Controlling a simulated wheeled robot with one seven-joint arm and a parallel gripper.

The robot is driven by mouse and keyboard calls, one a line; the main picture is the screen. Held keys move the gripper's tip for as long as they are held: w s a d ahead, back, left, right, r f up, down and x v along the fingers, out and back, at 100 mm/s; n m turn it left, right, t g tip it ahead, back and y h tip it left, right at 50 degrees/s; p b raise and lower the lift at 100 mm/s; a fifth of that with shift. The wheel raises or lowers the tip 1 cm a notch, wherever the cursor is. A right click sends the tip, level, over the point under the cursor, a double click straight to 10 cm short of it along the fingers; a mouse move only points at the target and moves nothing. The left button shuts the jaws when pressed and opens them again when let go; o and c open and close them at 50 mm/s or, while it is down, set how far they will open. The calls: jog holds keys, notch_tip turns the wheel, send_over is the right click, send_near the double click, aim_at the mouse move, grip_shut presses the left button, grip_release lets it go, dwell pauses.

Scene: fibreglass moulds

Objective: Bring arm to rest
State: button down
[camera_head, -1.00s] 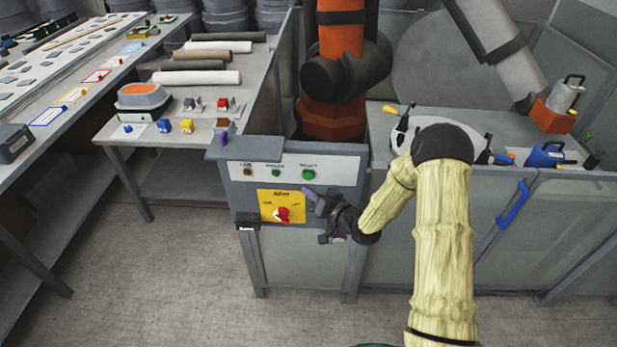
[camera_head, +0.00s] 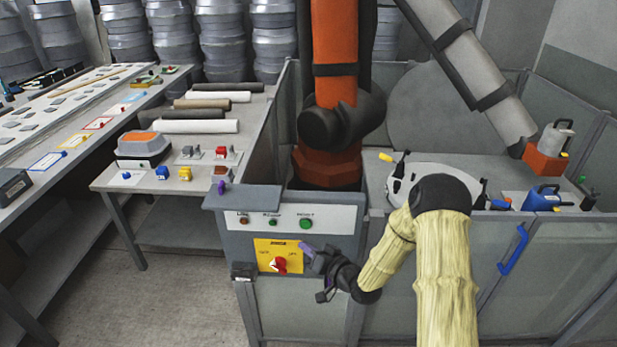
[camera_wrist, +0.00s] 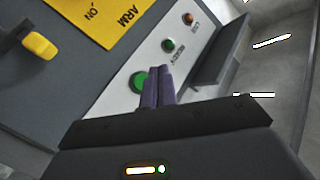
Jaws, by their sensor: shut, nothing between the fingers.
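My arm in its yellow sleeve reaches forward from the lower right in the head view. My gripper (camera_head: 305,248) is shut and empty, its purple fingers together in front of the grey control panel. In the wrist view the closed fingers (camera_wrist: 158,86) overlap the edge of the larger green button (camera_wrist: 139,82); I cannot tell whether they touch it. The panel has a white strip (camera_head: 338,218) with several buttons. Below it is a yellow plate (camera_head: 265,248) with a red rotary switch (camera_head: 280,264).
An orange robot arm (camera_head: 335,115) stands behind the panel in a grey fenced cell. A blue door handle (camera_head: 513,250) is on the right. A side table (camera_head: 113,180) with rolls and small parts stands left. The floor (camera_head: 180,300) at lower left is clear.

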jog(key=s+d+r+g+h, duration=0.45)
jog(key=s+d+h, duration=0.25)
jog(key=d+h, duration=0.3)
jog(key=s+d+r+g, duration=0.2)
jog(key=s+d+r, duration=0.1)
jog(key=s, duration=0.6)
jog(key=s+d+r+m+g+h, duration=0.1)
jog(key=s+d+r+g, duration=0.2)
jog(key=s, duration=0.6)
jog(key=shift+d+r, duration=0.15)
jog(key=shift+d, duration=0.2)
